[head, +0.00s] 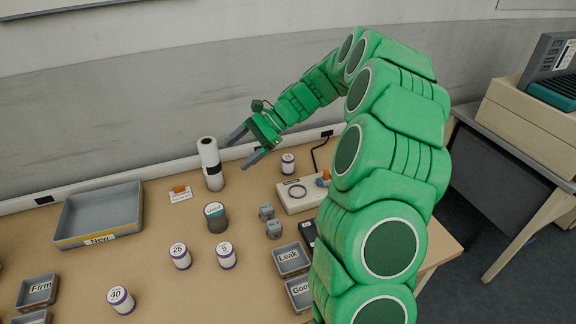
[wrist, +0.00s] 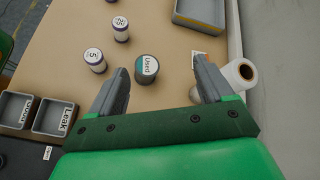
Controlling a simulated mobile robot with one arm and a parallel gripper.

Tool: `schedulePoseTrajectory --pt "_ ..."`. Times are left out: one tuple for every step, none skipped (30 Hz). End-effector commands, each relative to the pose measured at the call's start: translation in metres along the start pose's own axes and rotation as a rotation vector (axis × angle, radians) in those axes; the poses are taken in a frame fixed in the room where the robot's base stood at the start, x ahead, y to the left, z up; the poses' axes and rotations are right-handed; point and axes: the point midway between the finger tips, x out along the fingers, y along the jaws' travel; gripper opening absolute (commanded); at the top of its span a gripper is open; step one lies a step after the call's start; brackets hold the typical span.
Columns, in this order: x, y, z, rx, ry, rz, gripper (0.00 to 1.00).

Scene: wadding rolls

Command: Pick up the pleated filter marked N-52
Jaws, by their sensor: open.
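I can read no N-52 mark in either view. Several small white cylinders with purple bands stand upright on the table. One reads 25 (head: 180,257), one reads 5 (head: 226,256) and one reads 40 (head: 121,300). Another white cylinder (head: 288,164) stands farther back, its mark too small to read. In the wrist view the cylinder marked 5 (wrist: 95,62) is left of my fingers, with another (wrist: 120,30) above it. My gripper (head: 243,148) is open and empty, held above the table near the white roll (head: 209,165).
A jar marked Used (head: 217,218) stands mid-table. A grey tray marked New (head: 99,214) is at the back left. Bins marked Leak (head: 291,260) and Firm (head: 38,291) sit at the front. A pale device (head: 300,195) lies right, beside small grey blocks (head: 273,228).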

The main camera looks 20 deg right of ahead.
Motion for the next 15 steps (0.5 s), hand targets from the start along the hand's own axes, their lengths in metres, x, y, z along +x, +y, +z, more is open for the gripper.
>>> schedulePoseTrajectory --pt "-0.003 -0.005 -0.014 0.031 -0.008 -0.024 0.8" --pt "-0.005 -0.009 -0.022 0.05 -0.012 -0.038 0.8" --pt "-0.008 -0.012 -0.033 0.075 -0.017 -0.056 0.8" --pt "-0.01 -0.015 -0.041 0.093 -0.022 -0.07 0.8" --pt "-0.013 -0.017 -0.049 0.112 -0.027 -0.085 0.8" --pt "-0.016 -0.02 -0.059 0.137 -0.033 -0.103 0.8" --pt "-0.018 -0.021 -0.068 0.156 -0.037 -0.117 0.8" --pt "-0.02 -0.023 -0.076 0.177 -0.042 -0.131 0.8" --pt "-0.024 -0.025 -0.088 0.201 -0.046 -0.149 0.8" --pt "-0.027 -0.027 -0.096 0.218 -0.048 -0.163 0.8" --pt "-0.03 -0.028 -0.104 0.236 -0.052 -0.177 0.8" --pt "-0.033 -0.029 -0.116 0.262 -0.057 -0.195 0.8" --pt "-0.035 -0.029 -0.125 0.281 -0.061 -0.207 0.8" --pt "-0.037 -0.029 -0.134 0.301 -0.065 -0.22 0.8" --pt "-0.042 -0.03 -0.145 0.325 -0.07 -0.239 0.8"
